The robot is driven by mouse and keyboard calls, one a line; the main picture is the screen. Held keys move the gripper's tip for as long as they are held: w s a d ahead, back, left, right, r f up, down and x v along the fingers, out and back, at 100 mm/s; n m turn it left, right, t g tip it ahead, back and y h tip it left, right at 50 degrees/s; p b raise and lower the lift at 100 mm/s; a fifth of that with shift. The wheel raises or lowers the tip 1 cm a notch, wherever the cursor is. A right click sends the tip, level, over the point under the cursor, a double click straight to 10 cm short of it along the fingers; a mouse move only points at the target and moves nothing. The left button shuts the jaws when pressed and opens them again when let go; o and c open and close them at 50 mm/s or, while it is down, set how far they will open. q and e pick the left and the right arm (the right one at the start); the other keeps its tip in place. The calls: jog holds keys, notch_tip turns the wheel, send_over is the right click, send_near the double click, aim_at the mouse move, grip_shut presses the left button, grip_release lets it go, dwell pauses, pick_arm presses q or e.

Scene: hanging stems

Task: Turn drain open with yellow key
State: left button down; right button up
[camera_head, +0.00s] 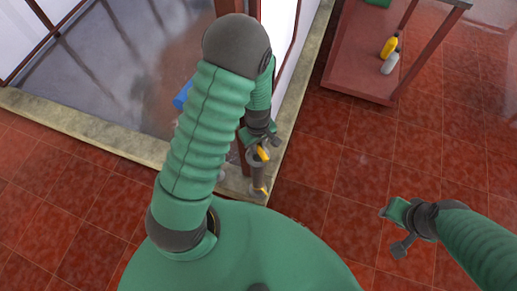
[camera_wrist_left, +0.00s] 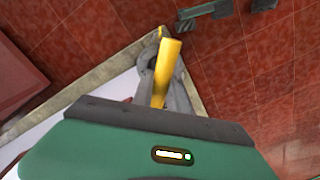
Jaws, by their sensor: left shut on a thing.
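My left gripper (camera_head: 259,184) is shut on the yellow key (camera_head: 263,153), above the corner of the stone kerb. In the left wrist view the yellow key (camera_wrist_left: 167,65) stands out between the grey fingers (camera_wrist_left: 160,62). Small yellow parts also show near the fingertips in both views. I cannot make out the drain; the gripper, arm and key may cover it. My right gripper (camera_head: 391,229) is empty over the red tiles at the right, and I cannot tell how far its jaws are apart.
The stone kerb (camera_head: 85,138) borders a wet grey floor (camera_head: 120,60) at the upper left. A blue object (camera_head: 182,94) is partly behind my left arm. A reddish-brown shelf (camera_head: 362,55) holds a yellow bottle (camera_head: 389,47) and a grey bottle (camera_head: 390,63). Red tiles (camera_head: 330,200) are clear between my arms.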

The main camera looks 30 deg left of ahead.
pick_arm(q)
jog(key=shift+m, duration=0.6)
jog(key=m, duration=0.4)
jog(key=shift+r+p, duration=0.1)
jog(key=shift+p, duration=0.3)
jog(key=shift+m, duration=0.4)
